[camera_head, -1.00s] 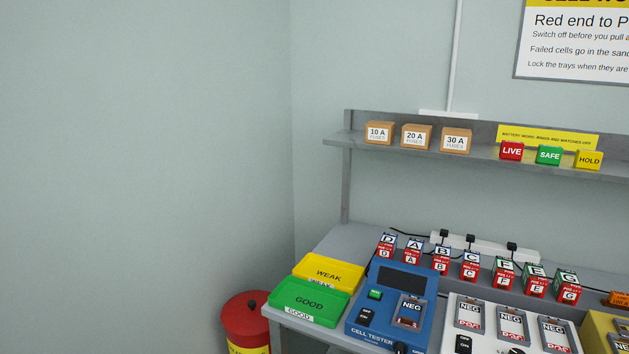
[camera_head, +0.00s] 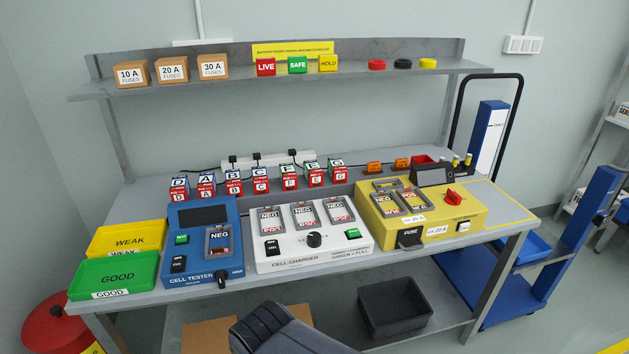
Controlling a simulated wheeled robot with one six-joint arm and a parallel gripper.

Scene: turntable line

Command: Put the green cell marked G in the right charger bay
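The green cell marked G (camera_head: 337,166) stands upright at the right end of the row of cells at the back of the bench, with a green-edged top and a red lower part. The white cell charger (camera_head: 290,247) sits at the front middle of the bench and has three bays side by side. Its right bay (camera_head: 338,211) shows a NEG label at the top and red lettering at the bottom, and looks empty. A dark grey part of my arm shows at the bottom edge; my gripper's fingers are not in view.
The blue cell tester (camera_head: 186,270) stands left of the charger, the yellow fuse box (camera_head: 455,220) right of it. Green (camera_head: 88,277) and yellow (camera_head: 98,240) trays sit at the left end. Several other cells stand left of G. A shelf (camera_head: 225,80) overhangs the back.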

